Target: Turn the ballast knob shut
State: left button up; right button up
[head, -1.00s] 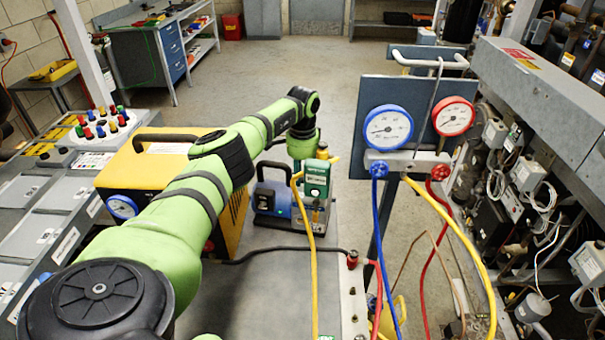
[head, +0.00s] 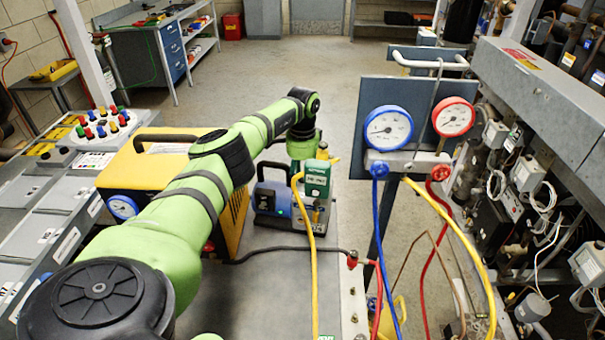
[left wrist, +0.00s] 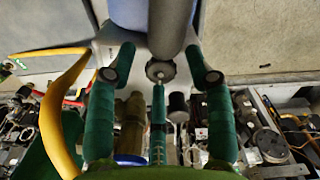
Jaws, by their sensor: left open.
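A round metal knob-like end (left wrist: 160,72) shows between the fingers, with a dark knob (left wrist: 178,105) and a brass fitting (left wrist: 130,122) below. I cannot tell which is the ballast knob or whether a finger touches it.
A yellow case (head: 150,170) stands left of the pump. A yellow hose (head: 307,235) rises close beside the pump. A gauge panel (head: 357,95) with blue and red gauges and hoses stands to the right. The compressor rack (head: 535,160) fills the right side.

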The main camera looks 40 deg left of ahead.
aim_at(302, 177)
pick_arm(q)
notch_tip(302, 177, up, 12)
dwell(0.4)
jog(key=shift+r, duration=0.1)
dwell(0.4)
